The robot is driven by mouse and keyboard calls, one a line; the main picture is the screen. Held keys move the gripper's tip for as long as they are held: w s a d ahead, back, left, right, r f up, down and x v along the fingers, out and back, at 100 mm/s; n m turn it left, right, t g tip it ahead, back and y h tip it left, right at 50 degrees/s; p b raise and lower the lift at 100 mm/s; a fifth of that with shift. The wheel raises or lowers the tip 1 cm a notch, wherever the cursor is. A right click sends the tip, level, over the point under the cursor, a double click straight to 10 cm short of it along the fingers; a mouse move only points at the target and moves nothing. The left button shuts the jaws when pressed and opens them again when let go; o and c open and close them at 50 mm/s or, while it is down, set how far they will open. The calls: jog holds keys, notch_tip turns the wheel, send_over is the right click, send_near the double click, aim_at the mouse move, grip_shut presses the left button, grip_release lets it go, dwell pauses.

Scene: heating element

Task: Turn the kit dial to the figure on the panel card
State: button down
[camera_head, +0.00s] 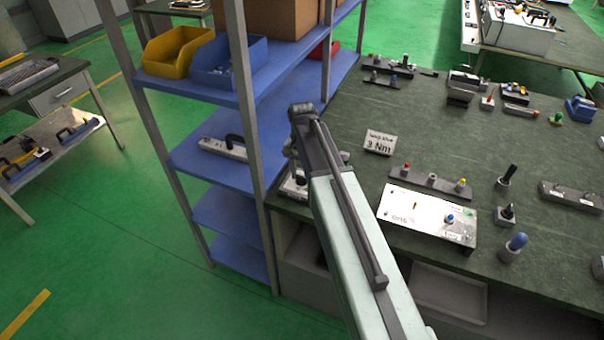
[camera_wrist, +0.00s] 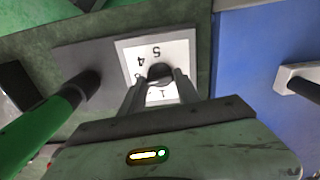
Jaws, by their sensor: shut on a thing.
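In the wrist view a dark round dial (camera_wrist: 159,70) sits on a white plate (camera_wrist: 183,48) with figures 5, 4 and 1 readable, upside down; another figure is partly hidden. My gripper (camera_wrist: 160,82) is shut on the dial, one finger on each side. The dial's pointer cannot be made out. In the head view my arm covers the gripper and most of the kit (camera_head: 292,187) at the bench's left edge.
A green-handled tool (camera_wrist: 35,135) lies close beside the plate in the wrist view. A blue shelf rack (camera_head: 215,160) stands left of the bench. A white panel box (camera_head: 415,207) and several small tools stand to the right of my arm.

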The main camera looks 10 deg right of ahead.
aim_at(302, 177)
jog(key=shift+s+m, duration=0.15)
jog(key=shift+m, duration=0.35)
jog(key=c, duration=0.9)
grip_release()
notch_tip(302, 177, up, 8)
jog(key=p, duration=0.8)
jog(key=shift+f, duration=0.1)
